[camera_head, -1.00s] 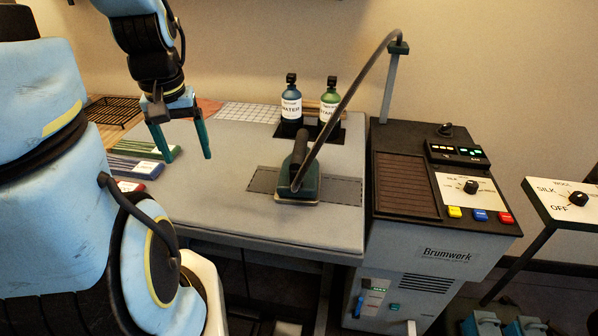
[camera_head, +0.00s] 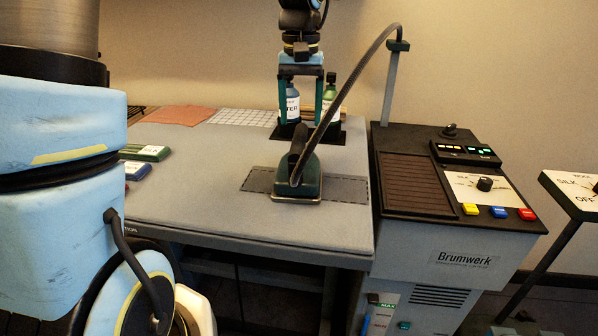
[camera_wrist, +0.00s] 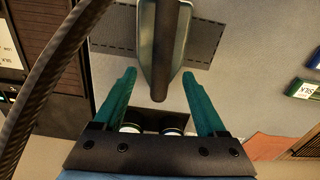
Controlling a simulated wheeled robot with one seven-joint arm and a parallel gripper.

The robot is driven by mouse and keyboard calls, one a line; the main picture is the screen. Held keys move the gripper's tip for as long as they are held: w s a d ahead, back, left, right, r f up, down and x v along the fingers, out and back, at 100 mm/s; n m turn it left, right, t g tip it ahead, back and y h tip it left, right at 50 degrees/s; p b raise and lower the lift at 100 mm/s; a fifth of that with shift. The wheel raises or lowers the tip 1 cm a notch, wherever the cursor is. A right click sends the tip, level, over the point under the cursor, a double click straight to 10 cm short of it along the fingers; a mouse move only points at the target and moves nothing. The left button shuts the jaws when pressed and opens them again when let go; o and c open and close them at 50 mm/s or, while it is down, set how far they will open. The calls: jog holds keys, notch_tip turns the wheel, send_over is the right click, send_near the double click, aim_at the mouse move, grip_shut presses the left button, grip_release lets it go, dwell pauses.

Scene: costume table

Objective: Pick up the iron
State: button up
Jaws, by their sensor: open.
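The iron (camera_head: 309,177), dark green with a black handle (camera_head: 298,146), rests on a dark stitched rest mat (camera_head: 345,188) on the grey table. A thick dark hose runs from it up to a post on the steam unit. My gripper (camera_head: 301,120) is open and empty, pointing down above the table, behind the iron in the head view. In the wrist view my gripper (camera_wrist: 160,95) has its fingers spread, with the iron's handle (camera_wrist: 165,50) lying between and ahead of the fingertips. The handle does not appear to be touched.
Two labelled bottles, one blue (camera_head: 292,100) and one green (camera_head: 331,97), stand behind the gripper. The steam unit (camera_head: 440,240) stands right of the table. The hose (camera_head: 350,85) arches beside my gripper. Green (camera_head: 146,153) and blue (camera_head: 137,171) labelled blocks lie left.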

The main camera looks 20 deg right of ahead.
aim_at(299, 135)
jog(key=shift+s+a+f+p, duration=0.1)
jog(key=shift+f+p, duration=0.3)
jog(key=shift+f, duration=1.25)
jog(key=shift+a+f+p, duration=0.1)
jog(key=shift+f+p, duration=0.25)
jog(key=shift+f, duration=1.3)
grip_shut()
jog(key=shift+r, duration=0.1)
